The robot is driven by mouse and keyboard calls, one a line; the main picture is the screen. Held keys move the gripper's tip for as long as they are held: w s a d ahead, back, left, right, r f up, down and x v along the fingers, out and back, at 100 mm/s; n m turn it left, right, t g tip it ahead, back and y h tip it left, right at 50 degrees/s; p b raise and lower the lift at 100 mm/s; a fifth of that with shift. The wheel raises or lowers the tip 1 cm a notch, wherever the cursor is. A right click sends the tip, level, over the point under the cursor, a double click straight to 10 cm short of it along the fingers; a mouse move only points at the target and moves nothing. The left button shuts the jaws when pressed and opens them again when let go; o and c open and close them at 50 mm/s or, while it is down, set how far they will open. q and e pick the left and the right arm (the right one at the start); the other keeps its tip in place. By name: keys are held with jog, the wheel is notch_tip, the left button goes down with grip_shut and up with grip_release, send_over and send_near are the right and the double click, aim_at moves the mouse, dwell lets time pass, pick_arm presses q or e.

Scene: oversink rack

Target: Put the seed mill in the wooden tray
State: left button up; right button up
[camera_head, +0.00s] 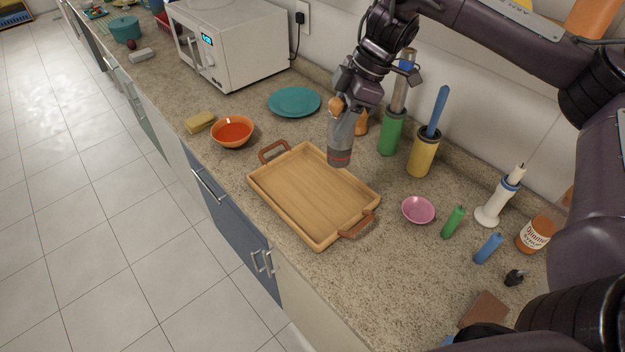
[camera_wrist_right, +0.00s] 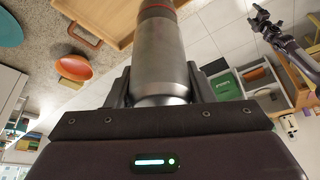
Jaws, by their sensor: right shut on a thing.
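In the right wrist view the mill (camera_wrist_right: 160,60) sits between the fingers of my gripper (camera_wrist_right: 160,88). The wooden tray (camera_head: 310,195) lies on the counter, empty, with a brown handle at each end; its edge also shows in the wrist view (camera_wrist_right: 95,14).
An orange bowl (camera_head: 232,132), a yellow sponge (camera_head: 199,122) and a teal plate (camera_head: 294,102) lie left of and behind the tray. A pink bowl (camera_head: 418,210) is at its right. Green (camera_head: 391,133) and yellow (camera_head: 424,155) holders stand behind, near the wall.

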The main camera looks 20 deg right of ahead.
pick_arm(q)
notch_tip(320, 180, down, 5)
jog(key=b, duration=0.5)
pick_arm(e)
notch_tip(320, 180, down, 20)
jog(key=shift+w+r, duration=0.15)
jog(key=shift+w, duration=0.15)
jog(key=shift+d, duration=0.1)
pick_arm(q)
jog(key=shift+s, duration=0.1)
pick_arm(e)
jog(key=o, duration=1.2)
